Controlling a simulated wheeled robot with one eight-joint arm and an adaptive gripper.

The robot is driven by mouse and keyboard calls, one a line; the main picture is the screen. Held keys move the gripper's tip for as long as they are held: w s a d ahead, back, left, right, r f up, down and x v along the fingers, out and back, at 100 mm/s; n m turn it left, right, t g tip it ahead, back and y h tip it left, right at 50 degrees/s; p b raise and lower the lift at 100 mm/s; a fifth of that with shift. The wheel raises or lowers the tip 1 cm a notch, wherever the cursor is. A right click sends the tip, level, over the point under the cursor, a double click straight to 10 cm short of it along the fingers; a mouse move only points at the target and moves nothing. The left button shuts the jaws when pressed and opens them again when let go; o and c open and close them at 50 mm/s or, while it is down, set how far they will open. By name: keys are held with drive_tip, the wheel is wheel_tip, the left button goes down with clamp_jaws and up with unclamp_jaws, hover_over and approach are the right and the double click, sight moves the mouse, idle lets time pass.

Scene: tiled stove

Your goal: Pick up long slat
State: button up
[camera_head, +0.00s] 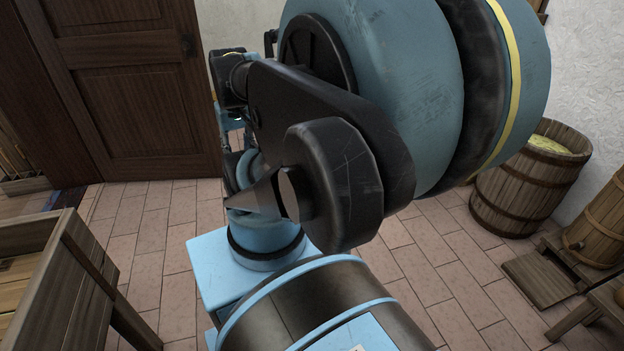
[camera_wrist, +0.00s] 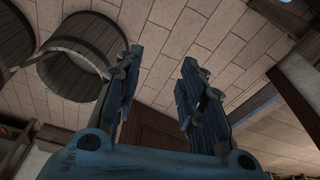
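I cannot make out a long slat for certain in either view. In the wrist view my gripper (camera_wrist: 162,58) has its two blue-grey fingers apart, with an empty gap and tiled floor seen between and beyond them. In the head view my own arm fills the middle and hides much of the room, and I cannot clearly pick out the gripper's fingers there.
A wooden trough-like bench (camera_head: 62,262) with lighter boards stands at the left edge. A dark door (camera_head: 130,95) is at the back left. A barrel (camera_head: 525,190) and a smaller tub (camera_head: 600,225) stand right. Tiled floor (camera_head: 150,235) is clear between. The wrist view shows a barrel (camera_wrist: 75,75).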

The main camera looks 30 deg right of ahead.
drive_tip(key=w+d+r+m, duration=0.2)
drive_tip(key=w+d+m, duration=0.5)
drive_tip(key=w+d, duration=1.3)
drive_tip(key=w+d+f+m, duration=0.1)
drive_tip(key=d+f+m, duration=0.1)
drive_tip(key=d+f, duration=0.55)
drive_tip(key=w+d+f+m+y, duration=0.15)
drive_tip(key=d+f, duration=0.35)
drive_tip(key=d, duration=0.6)
drive_tip(key=w+d+f+m, duration=0.2)
drive_tip(key=d+f, duration=0.4)
drive_tip(key=d, duration=0.4)
drive_tip(key=x, duration=1.1)
drive_tip(key=shift+w+a+f, duration=0.15)
drive_tip(key=shift+w+a, duration=0.1)
drive_tip(key=shift+w, duration=0.05)
drive_tip(key=shift+w+x, duration=0.2)
drive_tip(key=shift+x, duration=1.1)
drive_tip(key=shift+w+x, duration=0.15)
drive_tip(key=shift+x, duration=1.1)
drive_tip(key=shift+a, duration=0.15)
